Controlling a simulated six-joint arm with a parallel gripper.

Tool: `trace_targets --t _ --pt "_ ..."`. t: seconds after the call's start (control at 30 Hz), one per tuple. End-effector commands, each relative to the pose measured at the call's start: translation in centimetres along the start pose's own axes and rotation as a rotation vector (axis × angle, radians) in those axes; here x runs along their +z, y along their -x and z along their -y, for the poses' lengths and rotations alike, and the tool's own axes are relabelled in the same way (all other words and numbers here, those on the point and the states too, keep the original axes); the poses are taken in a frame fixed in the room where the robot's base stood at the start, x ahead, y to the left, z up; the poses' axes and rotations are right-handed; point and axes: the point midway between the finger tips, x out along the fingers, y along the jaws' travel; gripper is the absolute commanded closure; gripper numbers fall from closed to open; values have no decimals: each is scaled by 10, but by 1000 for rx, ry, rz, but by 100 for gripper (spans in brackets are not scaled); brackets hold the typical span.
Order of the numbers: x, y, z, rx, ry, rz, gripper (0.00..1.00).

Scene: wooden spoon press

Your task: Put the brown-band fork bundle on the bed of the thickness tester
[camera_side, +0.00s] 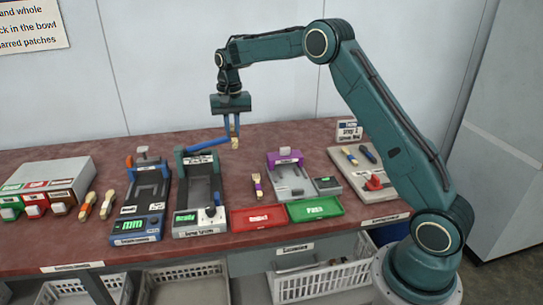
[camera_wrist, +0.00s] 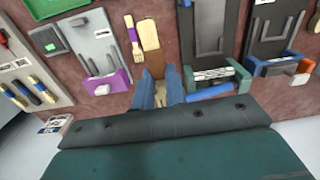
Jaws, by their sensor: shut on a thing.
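My gripper (camera_side: 232,127) is shut on a pale wooden bundle (camera_side: 235,144) and holds it in the air above the back of the table. In the wrist view its blue fingers (camera_wrist: 160,88) grip the bundle (camera_wrist: 150,36), whose near part looks brown and far end tan; the fingers hide part of it. The blue device with an "mm" display (camera_side: 131,226), which looks like the thickness tester, stands left of my gripper in the side view. Its long bed (camera_side: 147,192) looks empty. It also shows at the right of the wrist view (camera_wrist: 272,45).
A grey device with a blue lever (camera_side: 197,215) stands between the tester and a purple-topped device (camera_side: 288,180). A purple-band bundle (camera_side: 257,186) lies near the red tray (camera_side: 257,218) and green tray (camera_side: 315,208). Two bundles (camera_side: 96,204) lie left of the tester, beside a coloured bin box (camera_side: 45,183).

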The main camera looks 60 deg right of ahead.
Motion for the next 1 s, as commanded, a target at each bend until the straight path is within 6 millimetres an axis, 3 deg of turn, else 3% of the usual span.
trace_targets --t 0.27,0.37,0.7,0.83,1.0 --pt "-4 3 -21 0 -7 -1 100" --pt "-6 6 -43 0 -12 0 100" --pt "-4 16 -142 0 -28 -1 100" --pt "1 18 -169 0 -31 0 100" --pt "5 19 -185 0 -31 -1 100"
